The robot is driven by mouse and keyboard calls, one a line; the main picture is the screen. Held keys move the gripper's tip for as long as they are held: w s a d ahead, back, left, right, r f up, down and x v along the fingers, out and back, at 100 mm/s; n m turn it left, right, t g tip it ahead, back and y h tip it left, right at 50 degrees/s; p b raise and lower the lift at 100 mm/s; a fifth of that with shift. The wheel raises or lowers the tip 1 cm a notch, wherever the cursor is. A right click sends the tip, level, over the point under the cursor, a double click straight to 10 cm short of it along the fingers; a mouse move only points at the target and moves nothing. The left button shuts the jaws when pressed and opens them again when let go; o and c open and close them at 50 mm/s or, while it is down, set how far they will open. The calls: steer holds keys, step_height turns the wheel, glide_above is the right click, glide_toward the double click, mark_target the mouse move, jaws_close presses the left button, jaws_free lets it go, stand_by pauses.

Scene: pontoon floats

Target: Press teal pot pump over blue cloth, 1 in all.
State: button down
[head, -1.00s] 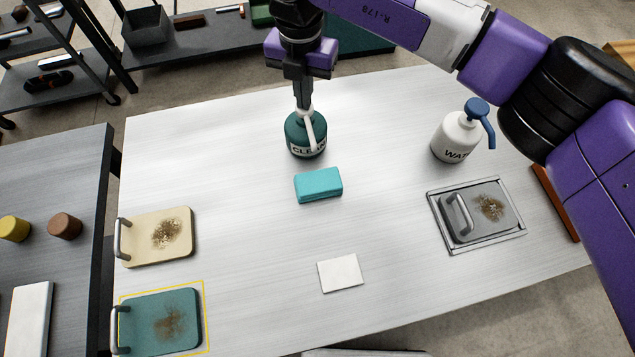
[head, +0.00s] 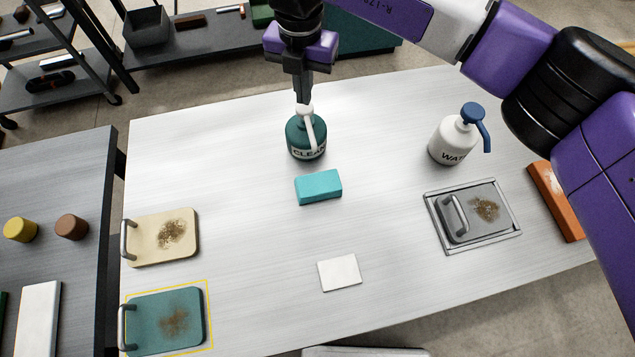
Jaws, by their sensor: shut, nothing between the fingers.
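The teal pot (head: 306,142), labelled "CLEAN", stands upright on the table, with a white pump head (head: 307,113) on top. Its spout points toward the front of the table. My gripper (head: 303,101) is shut and empty, pointing down right over the pump head, its tips at or just touching the top; I cannot tell whether there is a small gap. A turquoise-blue folded cloth or block (head: 318,187) lies just in front of the pot. The spout's end is over the pot's front side, short of the cloth in the picture.
A white bottle with a blue pump (head: 455,139) stands at right. A grey stained board (head: 470,221) lies in a metal frame. Cream (head: 155,240) and teal (head: 150,322) stained boards lie at left. A white square (head: 339,272) lies at front centre. My arm spans the upper right.

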steer(key=shift+r, duration=0.1)
stand_by(0.4)
step_height(320, 180, up, 6)
steer(key=p, duration=0.4)
stand_by(0.6)
